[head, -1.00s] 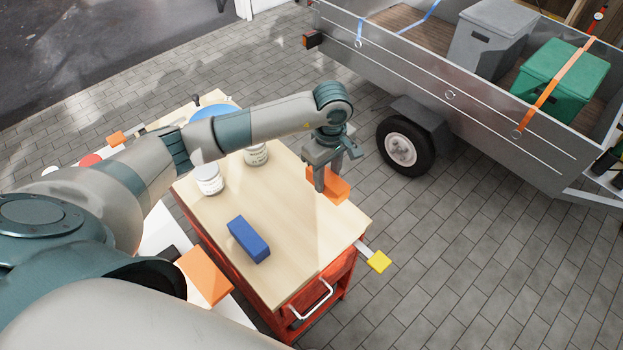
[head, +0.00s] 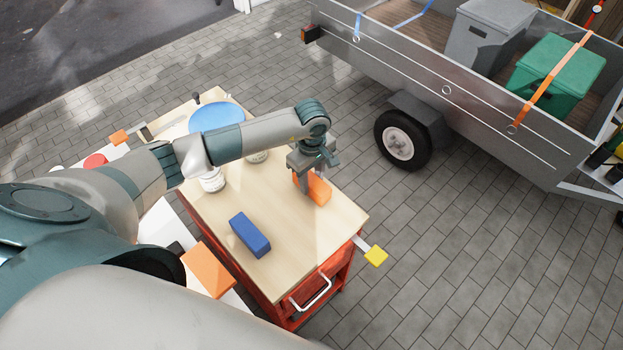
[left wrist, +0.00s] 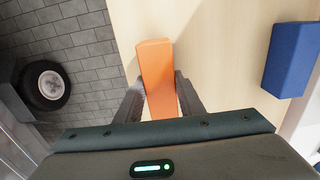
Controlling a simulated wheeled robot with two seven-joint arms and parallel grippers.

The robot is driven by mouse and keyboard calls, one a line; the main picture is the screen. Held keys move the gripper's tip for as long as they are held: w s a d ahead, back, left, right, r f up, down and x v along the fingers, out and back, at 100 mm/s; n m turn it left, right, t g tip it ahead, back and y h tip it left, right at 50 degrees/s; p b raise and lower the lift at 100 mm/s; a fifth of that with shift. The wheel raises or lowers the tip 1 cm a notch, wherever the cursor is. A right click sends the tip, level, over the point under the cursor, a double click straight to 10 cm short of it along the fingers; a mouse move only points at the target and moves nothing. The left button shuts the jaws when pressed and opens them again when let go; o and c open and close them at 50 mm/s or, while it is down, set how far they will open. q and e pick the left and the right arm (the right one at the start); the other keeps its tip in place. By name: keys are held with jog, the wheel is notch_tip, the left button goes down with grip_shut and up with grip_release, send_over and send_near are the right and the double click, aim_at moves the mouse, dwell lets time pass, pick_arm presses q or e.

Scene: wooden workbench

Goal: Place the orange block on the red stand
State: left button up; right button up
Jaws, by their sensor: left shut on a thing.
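The orange block (head: 318,188) is at the far right edge of the wooden worktop (head: 300,235). My left gripper (head: 304,186) points down at it and is shut on it. In the left wrist view, the block (left wrist: 157,75) sits between the two fingers (left wrist: 160,100), its far end sticking out past them. Whether it touches the worktop is hard to tell. A red round thing (head: 95,161), possibly the red stand, shows at the left beyond my arm, partly hidden. My right gripper is not in view.
A blue block (head: 250,234) lies on the worktop, also in the left wrist view (left wrist: 290,60). White tins (head: 212,180) and a blue round thing (head: 217,117) are partly behind my arm. An orange square (head: 207,270) and yellow square (head: 375,256) flank the cart. A trailer (head: 470,110) stands beyond.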

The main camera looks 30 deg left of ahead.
pick_arm(q)
jog(key=shift+f, duration=0.45)
jog(key=shift+f, duration=0.2)
jog(key=o, duration=1.2)
jog(key=shift+c, duration=0.2)
jog(key=shift+r, duration=0.1)
